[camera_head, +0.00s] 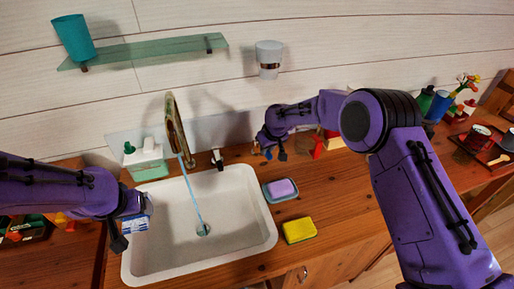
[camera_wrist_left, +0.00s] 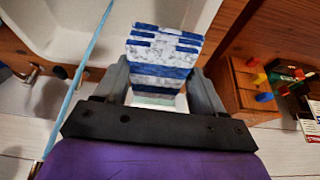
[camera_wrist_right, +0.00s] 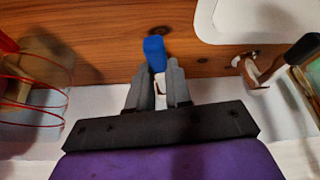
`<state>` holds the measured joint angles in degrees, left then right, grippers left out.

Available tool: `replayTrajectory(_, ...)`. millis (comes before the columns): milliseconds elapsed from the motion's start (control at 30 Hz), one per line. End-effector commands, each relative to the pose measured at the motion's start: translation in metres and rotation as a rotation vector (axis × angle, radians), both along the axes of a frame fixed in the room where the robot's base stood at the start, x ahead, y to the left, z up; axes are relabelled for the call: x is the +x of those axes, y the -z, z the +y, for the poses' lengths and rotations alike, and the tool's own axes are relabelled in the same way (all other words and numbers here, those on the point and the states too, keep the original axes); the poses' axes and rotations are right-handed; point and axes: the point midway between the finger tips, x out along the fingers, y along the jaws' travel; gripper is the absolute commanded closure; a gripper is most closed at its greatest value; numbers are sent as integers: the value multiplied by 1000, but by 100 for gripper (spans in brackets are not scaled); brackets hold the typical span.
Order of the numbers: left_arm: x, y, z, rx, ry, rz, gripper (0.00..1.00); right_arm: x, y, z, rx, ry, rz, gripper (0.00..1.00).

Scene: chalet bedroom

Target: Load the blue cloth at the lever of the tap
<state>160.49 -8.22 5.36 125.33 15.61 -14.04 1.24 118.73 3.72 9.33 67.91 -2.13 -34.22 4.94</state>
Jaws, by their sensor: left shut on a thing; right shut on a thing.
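A blue-and-white striped cloth (camera_wrist_left: 165,62) is in my left gripper (camera_wrist_left: 165,85); in the head view the cloth (camera_head: 136,225) is over the left edge of the white sink (camera_head: 262,235). The tap (camera_head: 174,125) stands behind the sink, with a thin blue stream (camera_head: 190,190) running down to the drain. Its small lever (camera_head: 217,158) is to the right of the spout; it also shows in the right wrist view (camera_wrist_right: 249,68). My right gripper (camera_head: 270,154) is right of the lever and apart from it, shut on a small blue thing (camera_wrist_right: 155,52), partly hidden by the fingers.
A soap bottle (camera_head: 147,160) stands behind the sink. A purple soap on a dish (camera_head: 281,189) and a yellow sponge (camera_head: 299,230) lie right of it. A glass shelf (camera_head: 150,50) and cup (camera_head: 268,58) are on the wall. A red wire holder (camera_wrist_right: 35,85) is beside my right gripper.

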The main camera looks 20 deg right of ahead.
Motion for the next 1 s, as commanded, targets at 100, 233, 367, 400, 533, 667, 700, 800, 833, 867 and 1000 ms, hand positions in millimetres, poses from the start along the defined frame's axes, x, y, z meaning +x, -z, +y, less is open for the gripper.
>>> replayTrajectory(100, 0, 1, 0, 0, 0, 0, 55, 0, 2, 0, 1, 0, -2, 100)
replayTrajectory(233, 0, 1, 0, 0, 1, 0, 55, 0, 2, 0, 2, 1, -3, 100)
replayTrajectory(367, 0, 1, -1, 0, 1, 0, 55, 0, 2, 0, 2, 1, -2, 55)
replayTrajectory(400, 0, 1, -1, 0, 2, 0, 55, 0, 2, -1, 1, 2, -2, 55)
replayTrajectory(533, 1, 1, -1, 0, 2, 0, 55, 0, 1, -1, 2, 3, -2, 55)
replayTrajectory(667, 0, 2, -1, 0, 2, 0, 55, -1, -4, -1, 0, 2, -3, 55)
replayTrajectory(700, 0, 4, -1, 0, 1, 0, 55, -3, -9, -2, 0, 2, -3, 55)
replayTrajectory(800, 0, 10, 0, 0, 1, 0, 55, -10, -28, -3, 1, 2, -6, 55)
replayTrajectory(833, 0, 11, 0, 0, 1, 0, 55, -13, -35, -3, 2, 2, -6, 55)
replayTrajectory(867, 0, 13, 0, 0, 1, 0, 55, -16, -42, -4, 2, 2, -5, 55)
replayTrajectory(1000, 0, 20, 0, 0, 1, 0, 55, -29, -75, -7, 2, 2, -4, 55)
